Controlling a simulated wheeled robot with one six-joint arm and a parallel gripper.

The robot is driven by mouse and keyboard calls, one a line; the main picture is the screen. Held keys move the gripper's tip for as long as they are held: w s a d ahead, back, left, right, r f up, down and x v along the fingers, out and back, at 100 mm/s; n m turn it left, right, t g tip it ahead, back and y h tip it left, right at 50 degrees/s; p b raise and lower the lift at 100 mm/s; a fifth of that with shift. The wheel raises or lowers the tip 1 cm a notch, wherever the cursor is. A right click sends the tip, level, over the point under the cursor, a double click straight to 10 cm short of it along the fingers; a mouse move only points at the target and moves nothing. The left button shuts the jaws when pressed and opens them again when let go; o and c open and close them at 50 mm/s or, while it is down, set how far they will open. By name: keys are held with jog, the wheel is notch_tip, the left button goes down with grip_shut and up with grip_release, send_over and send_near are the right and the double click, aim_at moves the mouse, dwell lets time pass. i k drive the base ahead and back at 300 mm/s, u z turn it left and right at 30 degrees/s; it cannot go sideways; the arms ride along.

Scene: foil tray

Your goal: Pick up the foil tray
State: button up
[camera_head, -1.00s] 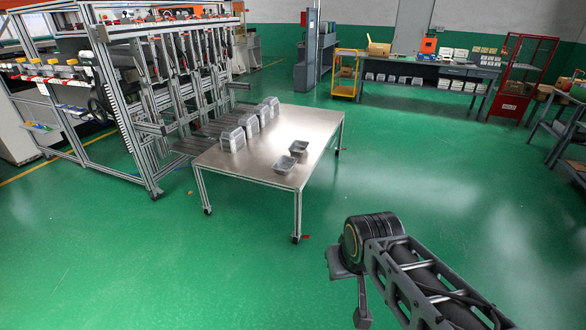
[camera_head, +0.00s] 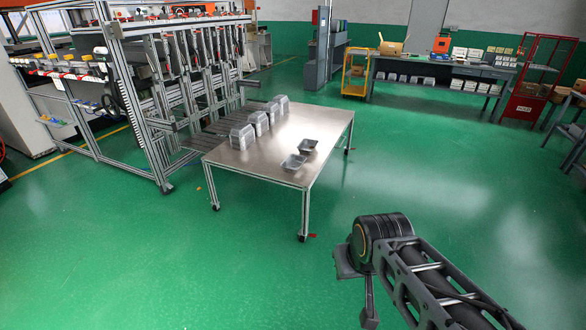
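Two small open foil trays lie on the metal-topped table (camera_head: 262,166), near its right side. The nearer foil tray (camera_head: 293,162) and the farther foil tray (camera_head: 308,146) sit close to each other, upright and seemingly empty. Stacks of foil trays (camera_head: 242,137) stand in a row along the table's left and back edge. Part of my arm shows at the lower right, apart from the table and in front of it.
A large aluminium-framed machine (camera_head: 150,100) stands against the table's left side. A long bench (camera_head: 440,70), a yellow cart (camera_head: 357,75) and a red rack (camera_head: 538,80) stand at the back. The green floor (camera_head: 200,270) before and right of the table is clear.

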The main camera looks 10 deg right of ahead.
aim_at(294, 162)
jog(key=u, duration=0.3)
jog(key=i, duration=0.45)
jog(key=u, duration=0.85)
jog(key=i, duration=3.1)
jog(key=z, duration=1.65)
jog(key=i, duration=0.95)
jog(key=z, duration=0.85)
